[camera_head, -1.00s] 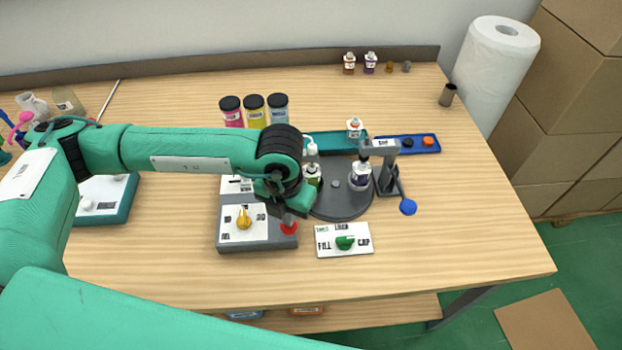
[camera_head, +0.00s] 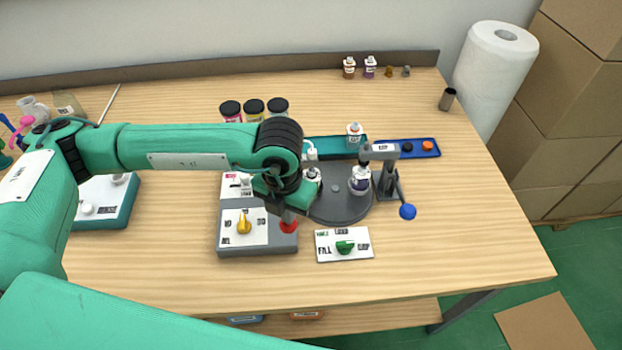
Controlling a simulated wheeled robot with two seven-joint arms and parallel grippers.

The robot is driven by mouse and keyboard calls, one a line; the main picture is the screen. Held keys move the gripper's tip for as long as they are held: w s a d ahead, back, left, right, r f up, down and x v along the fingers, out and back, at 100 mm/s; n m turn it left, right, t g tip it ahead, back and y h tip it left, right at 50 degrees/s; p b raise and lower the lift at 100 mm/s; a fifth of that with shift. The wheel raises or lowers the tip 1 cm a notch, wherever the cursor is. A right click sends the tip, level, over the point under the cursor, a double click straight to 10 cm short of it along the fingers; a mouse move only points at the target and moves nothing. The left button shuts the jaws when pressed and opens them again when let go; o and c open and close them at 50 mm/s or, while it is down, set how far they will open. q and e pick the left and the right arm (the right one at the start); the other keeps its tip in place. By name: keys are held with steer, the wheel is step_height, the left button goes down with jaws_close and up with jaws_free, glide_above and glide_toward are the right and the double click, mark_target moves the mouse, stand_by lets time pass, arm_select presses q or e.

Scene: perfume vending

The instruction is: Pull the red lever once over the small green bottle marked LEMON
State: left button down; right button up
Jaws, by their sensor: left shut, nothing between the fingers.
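The red lever knob (camera_head: 288,226) shows at the right edge of the grey dispenser box (camera_head: 258,249), which carries a yellow dial (camera_head: 243,224). My left gripper (camera_head: 287,212) is shut and empty, pointing down right at the red knob; whether it touches cannot be told. My left wrist hides the lever's upper part. A small bottle (camera_head: 312,176) with a white top stands on the dark round turntable (camera_head: 338,210), partly hidden by my wrist; its label cannot be read. My right gripper is not in view.
A grey press with a blue-ended handle (camera_head: 407,211) stands right of the turntable. A white card with a green knob (camera_head: 344,246) lies in front. Teal (camera_head: 333,150) and blue (camera_head: 425,149) trays and several jars stand behind. The table's front right is clear.

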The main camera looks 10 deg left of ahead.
arm_select(q)
steer(key=shift+r+p, duration=0.85)
steer(key=shift+r, duration=2)
